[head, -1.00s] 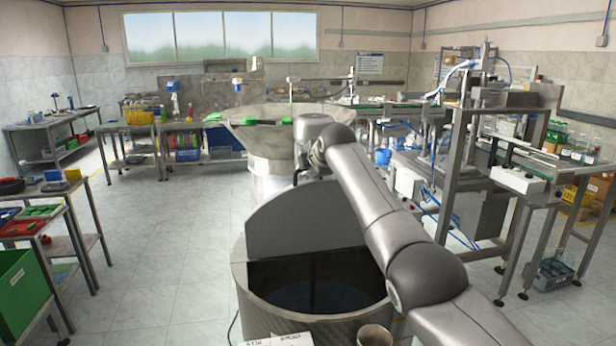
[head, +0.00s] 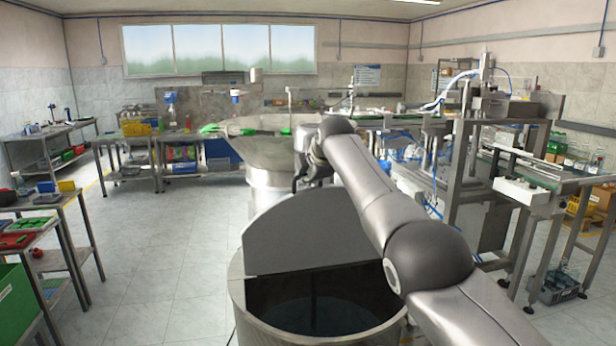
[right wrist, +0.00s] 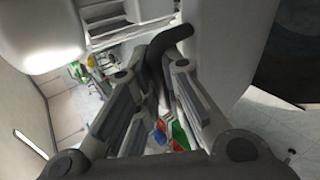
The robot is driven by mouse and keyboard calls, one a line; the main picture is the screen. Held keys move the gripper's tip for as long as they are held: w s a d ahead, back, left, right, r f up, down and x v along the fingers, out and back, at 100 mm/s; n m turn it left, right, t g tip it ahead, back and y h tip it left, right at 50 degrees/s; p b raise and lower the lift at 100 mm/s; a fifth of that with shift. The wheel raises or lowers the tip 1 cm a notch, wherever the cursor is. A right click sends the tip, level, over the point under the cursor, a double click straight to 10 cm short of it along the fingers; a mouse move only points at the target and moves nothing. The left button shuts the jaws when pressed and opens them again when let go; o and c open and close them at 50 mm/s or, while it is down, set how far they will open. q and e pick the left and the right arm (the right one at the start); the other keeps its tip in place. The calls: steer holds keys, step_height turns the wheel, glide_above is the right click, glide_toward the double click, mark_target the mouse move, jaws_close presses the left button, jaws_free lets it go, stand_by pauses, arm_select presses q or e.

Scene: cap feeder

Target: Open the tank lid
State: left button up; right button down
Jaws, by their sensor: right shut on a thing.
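The tank (head: 240,300) is a round grey metal vessel low in the middle of the head view. Its front half is uncovered, showing a dark interior. The tank lid (head: 305,232) is a grey half-disc panel, raised and tilted up behind the opening. My right gripper (head: 303,178) is at the lid's upper edge, partly hidden by my own arm. In the right wrist view, my right gripper (right wrist: 163,85) is closed around the lid's dark bent handle (right wrist: 168,42). The pale lid panel (right wrist: 212,45) lies beside it. My left gripper is in neither view.
A wide feeder bowl (head: 270,148) stands just behind the tank. A steel conveyor frame (head: 500,150) stands at the right. A workbench (head: 65,215) and a green bin (head: 18,300) are at the left. The floor (head: 170,240) left of the tank is clear.

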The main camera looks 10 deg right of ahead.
steer(key=shift+f, duration=0.1)
steer(key=c, duration=1.5)
jaws_free()
steer(key=shift+s+r, duration=0.1)
steer(key=shift+r, duration=0.1)
steer(key=shift+v, duration=5.9)
